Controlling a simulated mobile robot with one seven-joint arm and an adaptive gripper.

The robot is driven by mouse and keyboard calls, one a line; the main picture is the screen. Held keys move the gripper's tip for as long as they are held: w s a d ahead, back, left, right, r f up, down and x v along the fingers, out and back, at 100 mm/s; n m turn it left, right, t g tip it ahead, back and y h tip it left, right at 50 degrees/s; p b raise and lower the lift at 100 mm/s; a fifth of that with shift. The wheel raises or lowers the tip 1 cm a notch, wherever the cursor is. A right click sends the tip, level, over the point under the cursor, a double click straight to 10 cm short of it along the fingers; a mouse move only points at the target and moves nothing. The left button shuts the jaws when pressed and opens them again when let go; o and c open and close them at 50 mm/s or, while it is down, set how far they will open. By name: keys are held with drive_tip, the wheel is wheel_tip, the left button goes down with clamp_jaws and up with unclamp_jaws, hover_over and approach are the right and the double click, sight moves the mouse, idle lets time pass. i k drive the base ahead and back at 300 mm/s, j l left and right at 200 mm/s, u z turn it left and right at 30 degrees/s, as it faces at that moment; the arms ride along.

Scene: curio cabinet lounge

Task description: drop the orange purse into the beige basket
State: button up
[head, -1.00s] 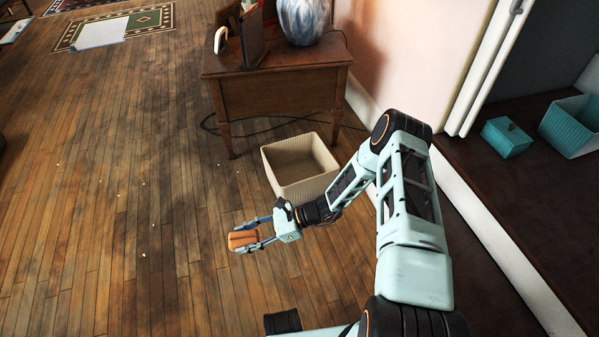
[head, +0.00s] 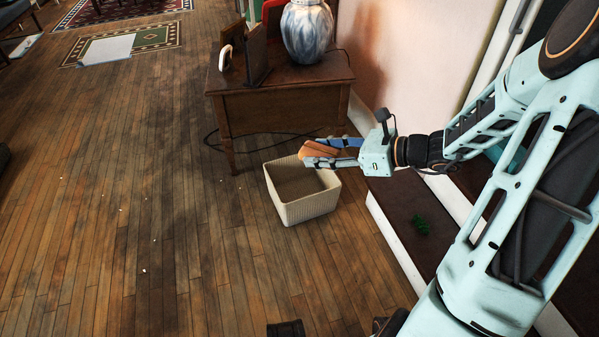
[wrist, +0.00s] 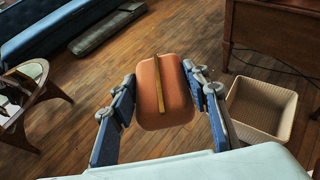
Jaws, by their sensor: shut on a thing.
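The orange purse (head: 318,150) is held between the two fingers of my gripper (head: 325,156), which is shut on it. In the wrist view the purse (wrist: 163,92) shows a gold strip along its middle, with a blue-padded finger on each side. The beige basket (head: 305,207) stands upright on the wooden floor in front of the desk. In the head view the purse and fingertips overlap the basket's back right rim and appear raised above it. In the wrist view the basket (wrist: 262,107) lies to the right of the purse, apart from it. The visible part of its inside looks empty.
A wooden desk (head: 285,105) with a blue and white vase (head: 306,32) stands behind the basket. A dark raised ledge (head: 400,205) with a small green item (head: 420,224) lies to the right. A black cable (head: 262,137) runs along the floor. The floor at left is mostly clear, with small pale specks.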

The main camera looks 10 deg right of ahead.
sight(304, 196)
drive_tip(key=i+z, duration=0.1)
drive_tip(key=z, duration=0.5)
drive_tip(key=i+j+z, duration=0.55)
drive_tip(key=i+j, duration=0.35)
drive_tip(key=j, duration=0.3)
drive_tip(key=i+j+z, duration=0.1)
drive_tip(key=i+j, duration=0.1)
drive_tip(key=j, duration=0.1)
